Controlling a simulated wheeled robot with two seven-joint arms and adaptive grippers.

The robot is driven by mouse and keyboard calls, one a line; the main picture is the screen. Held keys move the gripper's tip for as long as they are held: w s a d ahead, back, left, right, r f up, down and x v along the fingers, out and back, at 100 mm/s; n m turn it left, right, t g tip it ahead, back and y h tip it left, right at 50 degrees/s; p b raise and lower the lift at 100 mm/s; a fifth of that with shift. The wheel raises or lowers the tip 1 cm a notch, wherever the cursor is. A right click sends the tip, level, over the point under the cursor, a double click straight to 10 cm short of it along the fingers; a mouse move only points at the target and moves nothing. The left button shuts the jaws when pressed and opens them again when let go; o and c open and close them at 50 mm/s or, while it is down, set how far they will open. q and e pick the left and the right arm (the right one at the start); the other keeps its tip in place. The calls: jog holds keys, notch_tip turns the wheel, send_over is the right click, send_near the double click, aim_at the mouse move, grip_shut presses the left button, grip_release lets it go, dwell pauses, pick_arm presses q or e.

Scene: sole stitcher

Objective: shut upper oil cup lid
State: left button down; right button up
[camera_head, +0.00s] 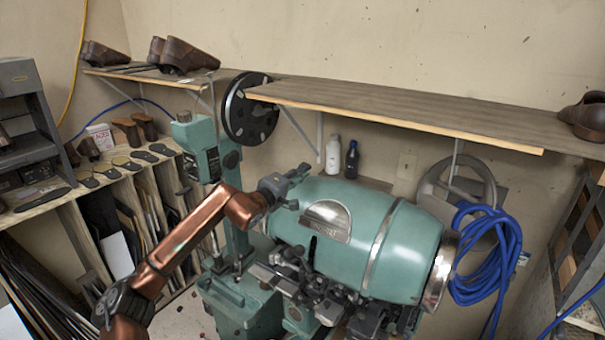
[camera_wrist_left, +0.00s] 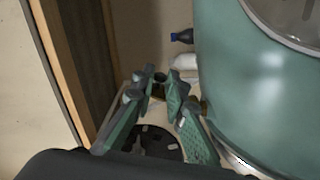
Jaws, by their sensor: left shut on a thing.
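The green sole stitcher (camera_head: 340,225) has a large barrel body with a metal plate on its side. My left gripper (camera_head: 292,183) is at the upper left end of this barrel, small and partly blurred in the head view. In the left wrist view its two fingers (camera_wrist_left: 165,88) close together beside the green barrel (camera_wrist_left: 235,95), their tips shut on a small dark part (camera_wrist_left: 159,78). The fingers hide most of that part, so I cannot tell for certain that it is the upper oil cup lid or how far it is tilted. My right gripper is not in view.
A wooden shelf (camera_head: 400,108) runs along the wall behind the machine. A black handwheel (camera_head: 250,108) stands behind the gripper. A white bottle (camera_head: 333,155) and a dark bottle (camera_head: 351,160) stand under the shelf. A blue hose (camera_head: 485,255) hangs at the right.

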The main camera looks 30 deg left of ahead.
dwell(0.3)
